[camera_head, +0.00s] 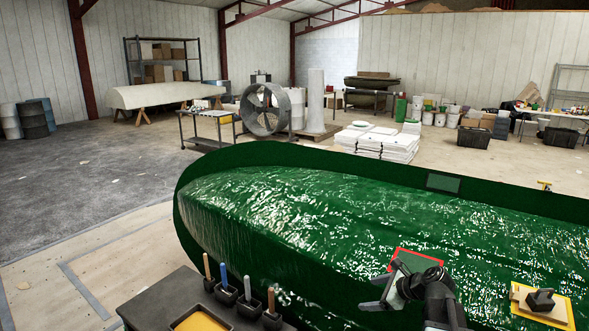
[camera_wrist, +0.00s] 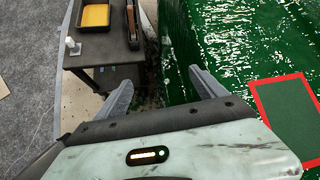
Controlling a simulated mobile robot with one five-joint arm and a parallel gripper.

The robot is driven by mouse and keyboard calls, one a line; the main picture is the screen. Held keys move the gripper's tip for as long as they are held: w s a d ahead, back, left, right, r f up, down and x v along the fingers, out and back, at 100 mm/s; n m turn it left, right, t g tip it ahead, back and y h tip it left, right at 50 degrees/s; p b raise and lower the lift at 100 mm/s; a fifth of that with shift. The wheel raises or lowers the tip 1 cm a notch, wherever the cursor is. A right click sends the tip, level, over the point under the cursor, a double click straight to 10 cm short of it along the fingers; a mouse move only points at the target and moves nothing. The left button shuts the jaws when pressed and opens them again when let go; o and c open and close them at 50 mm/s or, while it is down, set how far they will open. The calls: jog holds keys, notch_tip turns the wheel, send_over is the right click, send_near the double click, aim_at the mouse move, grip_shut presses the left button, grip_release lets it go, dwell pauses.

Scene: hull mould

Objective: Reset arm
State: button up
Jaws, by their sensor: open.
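My gripper (camera_head: 383,289) is in the lower right of the head view, above the near part of the glossy green hull mould (camera_head: 330,205). In the wrist view my gripper (camera_wrist: 162,90) shows two grey fingers spread wide with nothing between them. Below the fingers lie the edge of a dark cart (camera_wrist: 115,45) and the wall of the green mould (camera_wrist: 180,60). A red-bordered green patch (camera_wrist: 290,112) lies on the mould to the right of the fingers. The same patch (camera_head: 415,258) shows just behind my gripper in the head view.
The dark cart (camera_head: 165,291) holds a yellow tray (camera_head: 200,322) and several handled tools (camera_head: 247,288) in holders. A yellow-edged board with a dark-handled tool (camera_head: 540,300) sits at the right. Grey floor (camera_head: 80,190) lies open at the left.

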jog(key=s+a+f+n+g+h, duration=0.1)
jog(key=s+a+f+n+g, duration=0.1)
jog(key=s+a+n, duration=0.3)
jog(key=a+f+n+g, duration=0.1)
jog(key=a+f+n, duration=0.15)
jog(key=a, duration=0.45)
jog(key=s+a+f+n+g+h, duration=0.1)
jog(key=s+a+n+g, duration=0.15)
jog(key=a+n, duration=0.3)
jog(key=s+d+f+n+g+h, duration=0.2)
jog(key=s+d+n+h, duration=0.2)
jog(key=s+n, duration=0.3)
jog(key=shift+d+n, duration=0.85)
jog(key=shift+n, duration=1.15)
jog(key=shift+s, duration=0.1)
